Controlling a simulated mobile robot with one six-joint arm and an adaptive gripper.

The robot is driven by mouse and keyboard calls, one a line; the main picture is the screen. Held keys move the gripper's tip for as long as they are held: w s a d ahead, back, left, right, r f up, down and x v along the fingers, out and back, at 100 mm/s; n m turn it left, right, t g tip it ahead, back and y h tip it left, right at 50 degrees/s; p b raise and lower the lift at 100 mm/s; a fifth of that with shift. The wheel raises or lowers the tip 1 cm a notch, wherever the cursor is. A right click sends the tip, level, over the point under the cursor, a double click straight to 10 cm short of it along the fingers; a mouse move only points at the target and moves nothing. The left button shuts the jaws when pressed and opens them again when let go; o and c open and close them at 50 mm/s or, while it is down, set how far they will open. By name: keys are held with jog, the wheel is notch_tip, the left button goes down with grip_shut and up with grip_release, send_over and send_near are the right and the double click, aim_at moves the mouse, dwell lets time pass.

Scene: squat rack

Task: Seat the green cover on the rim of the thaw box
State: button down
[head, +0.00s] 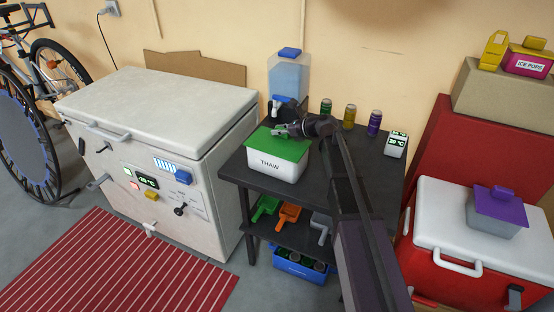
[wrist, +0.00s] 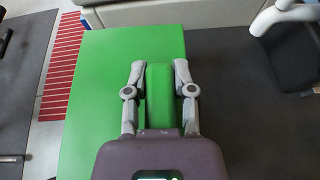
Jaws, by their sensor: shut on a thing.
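The thaw box (head: 274,167) is white, marked THAW, and stands on the dark table. The green cover (head: 270,146) lies over its top in the head view. In the wrist view the green cover (wrist: 112,70) fills the middle, with a raised green handle (wrist: 159,95). My gripper (head: 284,130) is above the cover, and in the wrist view its two fingers (wrist: 158,78) stand on both sides of the handle, shut on it. The cover hides the box in the wrist view, and I cannot tell whether it touches the rim all round.
A water dispenser (head: 288,75) stands behind the box. Several cans (head: 349,116) and a small display (head: 396,144) are at the table's back right. A white chest freezer (head: 160,115) is to the left. Bare tabletop (head: 248,182) shows at the front left.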

jog(key=shift+f, duration=0.15)
jog(key=shift+c, duration=1.9)
grip_release()
jog(key=shift+r, duration=0.2)
